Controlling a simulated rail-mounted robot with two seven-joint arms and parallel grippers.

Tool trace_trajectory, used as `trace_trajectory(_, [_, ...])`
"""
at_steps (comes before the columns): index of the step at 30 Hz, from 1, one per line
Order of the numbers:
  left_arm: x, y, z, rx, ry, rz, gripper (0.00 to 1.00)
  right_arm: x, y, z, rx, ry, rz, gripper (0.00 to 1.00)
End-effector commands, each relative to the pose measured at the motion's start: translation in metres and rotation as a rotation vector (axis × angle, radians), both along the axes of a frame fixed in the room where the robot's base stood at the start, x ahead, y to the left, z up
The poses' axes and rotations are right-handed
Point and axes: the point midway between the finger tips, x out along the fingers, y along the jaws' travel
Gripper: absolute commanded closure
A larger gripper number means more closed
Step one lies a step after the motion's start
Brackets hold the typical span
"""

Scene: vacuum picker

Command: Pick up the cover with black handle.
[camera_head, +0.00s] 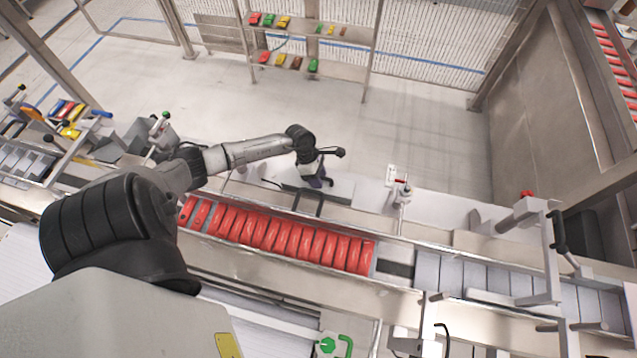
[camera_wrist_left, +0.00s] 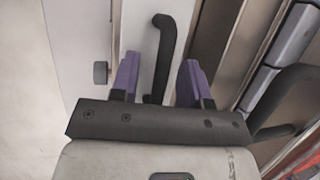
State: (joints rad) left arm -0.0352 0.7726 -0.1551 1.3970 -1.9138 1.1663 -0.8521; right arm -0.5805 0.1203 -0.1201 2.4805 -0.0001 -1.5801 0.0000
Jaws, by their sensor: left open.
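The cover, a light grey plate (camera_head: 343,190), lies at the far edge of the conveyor, partly hidden by my left gripper (camera_head: 319,180). In the left wrist view, the pale cover (camera_wrist_left: 145,14) carries a curved black handle (camera_wrist_left: 166,45). My left gripper (camera_wrist_left: 160,72) is open, with one purple finger on each side of the handle. A gap shows between the handle and the right finger; contact with the handle cannot be made out. My right gripper is not in view.
A row of red packs (camera_head: 290,240) lies on the conveyor just in front of the cover. A black bracket-like handle (camera_head: 309,203) stands close to my left gripper. A post with a clamp (camera_head: 400,192) stands to the right. Open floor lies behind.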

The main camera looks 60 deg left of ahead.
Motion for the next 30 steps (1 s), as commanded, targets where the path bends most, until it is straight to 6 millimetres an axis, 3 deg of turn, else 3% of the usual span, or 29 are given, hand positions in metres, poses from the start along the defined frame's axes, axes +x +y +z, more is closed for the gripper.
trace_trajectory(4, [0.0000, 0.0002, 0.0002, 0.000, 0.000, 0.000, 0.60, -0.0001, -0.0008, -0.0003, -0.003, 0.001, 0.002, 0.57])
trace_trajectory(17, [-0.0001, 0.0002, 0.0005, 0.000, 0.000, 0.000, 1.00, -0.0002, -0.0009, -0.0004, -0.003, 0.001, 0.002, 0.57])
trace_trajectory(30, [0.0005, 0.0006, 0.0024, 0.000, -0.001, 0.001, 1.00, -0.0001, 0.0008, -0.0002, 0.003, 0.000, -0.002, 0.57])
